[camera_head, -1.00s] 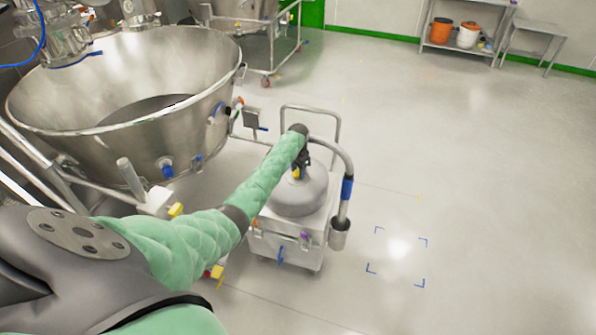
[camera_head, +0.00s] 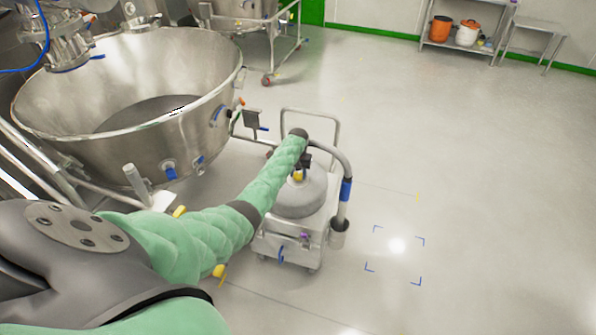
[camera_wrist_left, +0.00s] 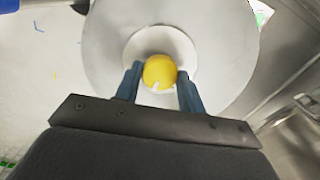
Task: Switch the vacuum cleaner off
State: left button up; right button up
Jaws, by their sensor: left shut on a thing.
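The vacuum cleaner (camera_head: 302,198) stands on the floor as a grey drum on a steel cart, with a hose curving down its right side. In the left wrist view, a yellow knob (camera_wrist_left: 159,71) with a small white mark sits in a pale round recess on top of the grey drum (camera_wrist_left: 105,45). My left gripper (camera_wrist_left: 160,85) has its two dark fingers on either side of the knob and is shut on it. In the head view my left gripper (camera_head: 299,170) is over the drum top, partly hidden by my green-sleeved arm. My right gripper is not in view.
A large steel bowl (camera_head: 130,100) stands left of the cart. A push handle (camera_head: 338,130) rises behind the drum. A shelf (camera_head: 450,45) with orange and white buckets stands at the back right. The floor to the right is clear.

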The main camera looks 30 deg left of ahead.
pick_arm(q)
jog(key=n+p, duration=0.1)
jog(key=n, duration=0.2)
jog(key=shift+r+n, duration=0.15)
jog(key=shift+n, duration=0.25)
jog(key=n+p, duration=0.1)
jog(key=n, duration=0.4)
jog(key=shift+n+p, duration=0.4)
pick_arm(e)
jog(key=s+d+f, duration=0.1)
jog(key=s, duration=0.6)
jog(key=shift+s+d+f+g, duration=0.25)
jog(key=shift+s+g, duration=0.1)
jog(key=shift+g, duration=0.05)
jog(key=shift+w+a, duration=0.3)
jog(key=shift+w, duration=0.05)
